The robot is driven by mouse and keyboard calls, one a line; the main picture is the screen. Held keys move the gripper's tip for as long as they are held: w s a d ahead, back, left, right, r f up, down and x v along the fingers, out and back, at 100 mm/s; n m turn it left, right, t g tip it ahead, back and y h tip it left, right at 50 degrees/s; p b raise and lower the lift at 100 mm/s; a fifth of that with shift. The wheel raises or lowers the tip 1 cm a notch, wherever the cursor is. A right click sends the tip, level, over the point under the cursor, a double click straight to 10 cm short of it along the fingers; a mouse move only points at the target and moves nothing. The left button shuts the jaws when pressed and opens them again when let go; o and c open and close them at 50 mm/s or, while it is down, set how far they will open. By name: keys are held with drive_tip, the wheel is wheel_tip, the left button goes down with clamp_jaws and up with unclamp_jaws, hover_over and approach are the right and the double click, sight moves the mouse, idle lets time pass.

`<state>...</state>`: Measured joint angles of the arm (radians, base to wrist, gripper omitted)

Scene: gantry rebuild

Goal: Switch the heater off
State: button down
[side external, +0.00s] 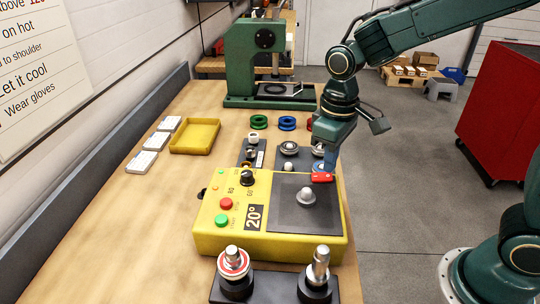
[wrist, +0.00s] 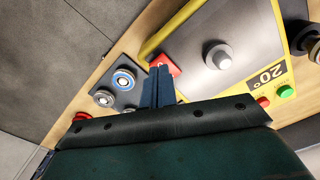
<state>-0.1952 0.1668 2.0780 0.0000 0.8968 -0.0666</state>
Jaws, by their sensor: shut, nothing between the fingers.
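The heater (side external: 205,242) is a yellow box with a dark plate (side external: 290,217) and a metal knob-like piece (side external: 306,196) on it. Its display (side external: 255,217) reads 20°. A red button (side external: 226,204), a green button (side external: 222,220) and a black dial (side external: 247,178) are on its left part. A red switch-like piece (side external: 321,177) with a pale mark is at its far right corner, and shows in the wrist view (wrist: 172,64). My gripper (side external: 330,165) is shut and empty, its fingertips (wrist: 158,70) right beside that red piece. I cannot tell whether they touch it.
Two posts (side external: 233,262) (side external: 319,266) stand on a dark base in front of the heater. Behind it are dark trays with round metal parts (side external: 290,148), green and blue rings (side external: 287,123) and a green press (side external: 245,65). A yellow tray (side external: 195,136) lies at left.

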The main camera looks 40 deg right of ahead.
sight(331, 176)
drive_tip(key=shift+f, duration=0.95)
idle(1.0)
drive_tip(key=shift+r, duration=3.5)
drive_tip(key=shift+s+r, duration=0.1)
drive_tip(key=s+d+r+m+t, duration=0.1)
drive_tip(key=s+d+r+t, duration=0.1)
drive_tip(key=s, duration=0.6)
drive_tip(key=s+d+r+m+t, duration=0.2)
drive_tip(key=s+d+t, duration=0.1)
drive_tip(key=s, duration=0.5)
drive_tip(key=shift+s+d+r+t, duration=0.3)
drive_tip(key=shift+d+r, duration=0.05)
drive_tip(key=shift+d, duration=0.55)
